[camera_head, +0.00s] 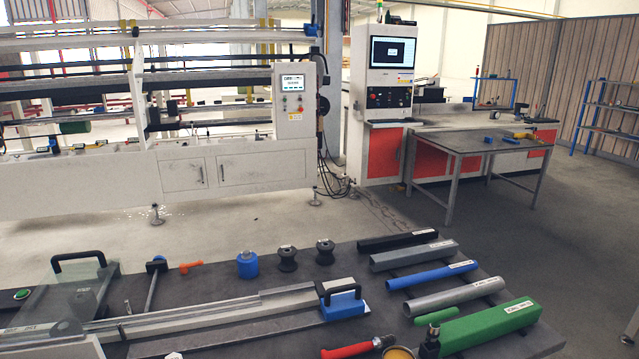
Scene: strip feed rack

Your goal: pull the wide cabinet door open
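The wide cabinet door (252,169) is a white panel low on the front of the long white machine base, left of the image middle. It looks shut, flush with the front. A small dark handle (222,172) sits near its left edge. A narrower white door (181,175) is just to its left, also looking shut, with its own handle near its right edge. Neither of my grippers shows in the head view.
A dark bench (355,262) with tubes, rollers and tools stands in the foreground, with concrete floor between it and the machine. A control cabinet (390,90) and a metal table (470,142) stand to the right. Open floor (590,240) lies at the right.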

